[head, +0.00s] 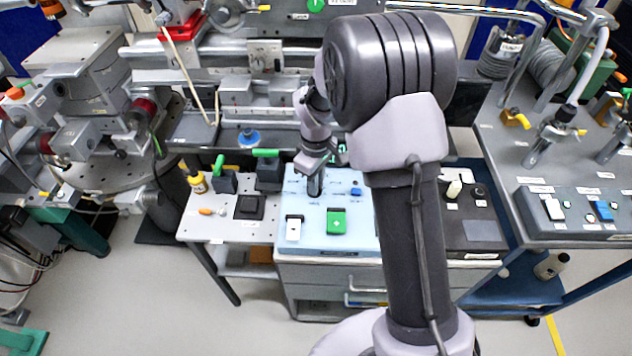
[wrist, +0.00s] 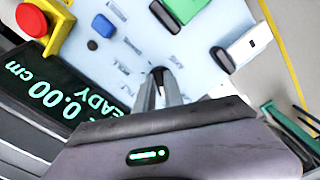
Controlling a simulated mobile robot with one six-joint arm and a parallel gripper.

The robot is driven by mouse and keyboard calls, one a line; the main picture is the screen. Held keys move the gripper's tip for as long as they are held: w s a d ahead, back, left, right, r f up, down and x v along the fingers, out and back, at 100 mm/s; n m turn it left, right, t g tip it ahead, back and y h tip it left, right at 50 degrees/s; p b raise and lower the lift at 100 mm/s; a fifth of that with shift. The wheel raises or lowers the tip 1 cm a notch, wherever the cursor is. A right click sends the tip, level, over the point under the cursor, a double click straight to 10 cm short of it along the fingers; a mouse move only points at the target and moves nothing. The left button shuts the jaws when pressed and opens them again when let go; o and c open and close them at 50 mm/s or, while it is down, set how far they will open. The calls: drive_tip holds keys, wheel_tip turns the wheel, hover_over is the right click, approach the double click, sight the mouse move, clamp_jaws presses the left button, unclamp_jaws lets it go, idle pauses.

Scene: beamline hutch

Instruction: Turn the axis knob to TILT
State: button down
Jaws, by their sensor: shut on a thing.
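The axis knob is mostly hidden by my gripper (head: 315,186) on the pale blue control panel (head: 312,240). In the wrist view my gripper's fingers (wrist: 159,82) point down at the panel and are closed around the small dark knob (wrist: 158,74). Small printed labels (wrist: 135,46) lie in an arc around the knob. They are too small and blurred for me to tell which is TILT or which one the knob points at.
A green rocker (head: 337,221), a white rocker (head: 294,228) and a blue button (head: 356,191) sit close to the knob. The wrist view shows a red stop button (wrist: 32,19) on yellow and a display (wrist: 62,92) reading 0.00 cm.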

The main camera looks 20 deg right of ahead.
drive_tip(key=m, duration=0.4)
drive_tip(key=shift+a, duration=0.1)
drive_tip(key=m, duration=0.4)
drive_tip(key=shift+p, duration=0.3)
drive_tip(key=m, duration=0.3)
drive_tip(key=shift+a, duration=0.15)
drive_tip(key=shift+m+b, duration=0.3)
drive_tip(key=shift+m, duration=1.8)
drive_tip(key=c, duration=1.4)
unclamp_jaws()
drive_tip(key=shift+c, duration=0.2)
